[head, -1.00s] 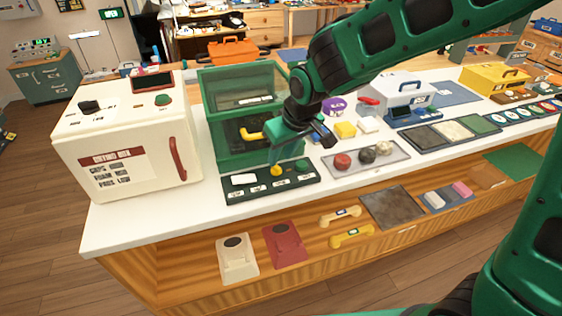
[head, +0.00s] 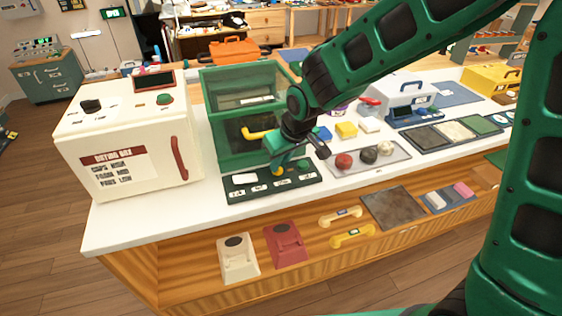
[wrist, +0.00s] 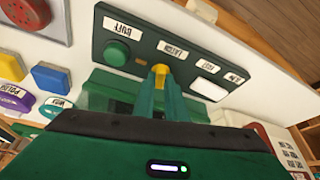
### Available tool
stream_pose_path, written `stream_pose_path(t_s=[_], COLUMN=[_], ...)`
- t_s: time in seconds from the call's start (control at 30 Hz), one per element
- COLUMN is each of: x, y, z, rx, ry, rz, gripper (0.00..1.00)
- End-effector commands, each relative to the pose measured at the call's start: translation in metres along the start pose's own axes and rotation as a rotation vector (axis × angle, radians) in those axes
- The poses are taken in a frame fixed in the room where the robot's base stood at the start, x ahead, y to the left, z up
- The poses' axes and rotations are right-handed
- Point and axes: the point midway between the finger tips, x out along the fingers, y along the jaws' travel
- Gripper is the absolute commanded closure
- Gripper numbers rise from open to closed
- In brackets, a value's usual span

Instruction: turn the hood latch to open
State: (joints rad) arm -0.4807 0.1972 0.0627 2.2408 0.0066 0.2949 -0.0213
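The green hood (head: 215,145) is a box with see-through panels and a yellow handle (head: 255,134). Its lid looks down. A dark panel (head: 236,193) lies in front of it, with a small yellow latch knob (head: 278,172) near its middle. In the wrist view the yellow latch knob (wrist: 161,69) is beside the label LATCH (wrist: 173,49). My gripper (head: 277,165) reaches down to the knob. In the wrist view my gripper's fingers (wrist: 162,82) are close together with the yellow knob between their tips. The fingers hide part of the knob.
The panel also has a green button (wrist: 117,52) labelled BUFF and a white plate (wrist: 209,89). The cream drying box (head: 120,150) stands to the left. A tray (head: 345,168) with round pads lies to the right. Bare white counter (head: 150,218) shows in front.

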Motion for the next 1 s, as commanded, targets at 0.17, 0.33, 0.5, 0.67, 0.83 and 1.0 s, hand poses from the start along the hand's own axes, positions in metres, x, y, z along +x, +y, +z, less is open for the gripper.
stream_pose_path(t_s=[0.17,0.33,0.5,0.67,0.83,1.0], x=[0.0013,0.0020,0.0026,0.0031,0.0032,0.0036], y=[0.0040,0.0051,0.0064,0.0081,0.0098,0.0108], z=[-0.0006,-0.0017,-0.0022,-0.0027,-0.0037,-0.0042], rx=[0.002,-0.053,-0.156,-0.272,-0.388,-0.485], ry=[-0.007,-0.007,-0.008,-0.009,-0.008,-0.009], rz=[0.010,-0.011,-0.054,-0.102,-0.150,-0.190], gripper=[1.00,1.00,1.00,1.00,1.00,1.00])
